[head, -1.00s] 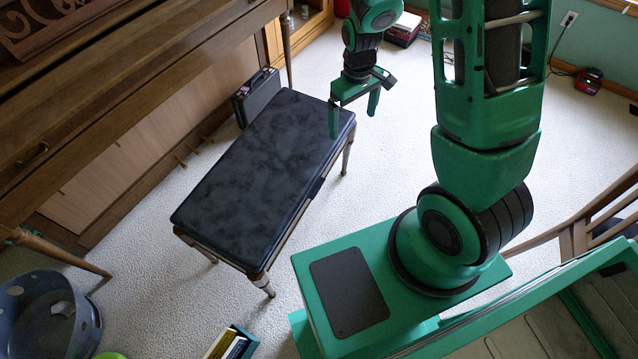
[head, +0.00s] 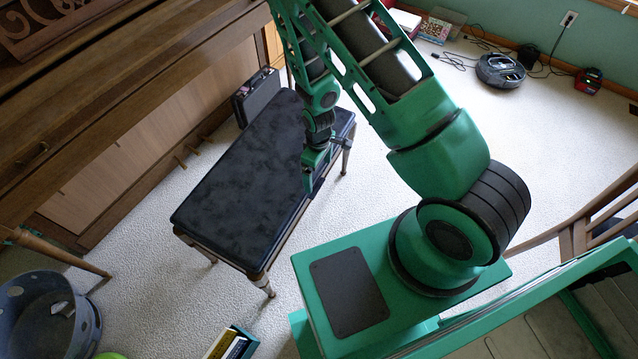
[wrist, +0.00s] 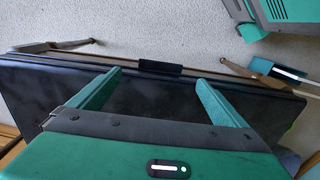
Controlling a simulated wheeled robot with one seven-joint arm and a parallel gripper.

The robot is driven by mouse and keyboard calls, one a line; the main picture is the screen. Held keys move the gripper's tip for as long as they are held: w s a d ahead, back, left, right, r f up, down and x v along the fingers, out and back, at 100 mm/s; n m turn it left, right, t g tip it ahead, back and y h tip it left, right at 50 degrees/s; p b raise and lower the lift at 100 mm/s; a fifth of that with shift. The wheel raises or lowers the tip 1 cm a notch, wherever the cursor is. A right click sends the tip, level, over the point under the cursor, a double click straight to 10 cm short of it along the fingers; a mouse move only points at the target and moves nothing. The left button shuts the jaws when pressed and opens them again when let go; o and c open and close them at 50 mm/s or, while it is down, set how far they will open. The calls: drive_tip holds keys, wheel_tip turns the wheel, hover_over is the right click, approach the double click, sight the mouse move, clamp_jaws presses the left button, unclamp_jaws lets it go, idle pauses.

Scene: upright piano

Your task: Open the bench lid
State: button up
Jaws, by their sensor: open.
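The bench (head: 262,262) stands in front of the piano, and its dark mottled lid (head: 235,170) lies flat and shut. The lid also fills much of the wrist view (wrist: 30,95). A small black tab (wrist: 160,67) sits at the middle of the lid's edge in the wrist view. My gripper (head: 310,182) is at the bench's right long edge in the head view. In the wrist view my gripper (wrist: 157,77) is open and empty, its two green fingers over the lid, one on each side of the tab. I cannot tell whether the fingertips touch the lid.
The upright piano (head: 120,140) is left of the bench, with a black case (head: 257,97) at the bench's far end. A grey-blue bin (head: 45,315) and books (head: 232,345) are at the front. A robot vacuum (head: 500,70) sits far right.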

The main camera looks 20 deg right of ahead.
sight(318, 188)
wheel_tip(318, 188, down, 8)
drive_tip(key=shift+f, duration=0.15)
idle(0.3)
drive_tip(key=shift+c, duration=0.4)
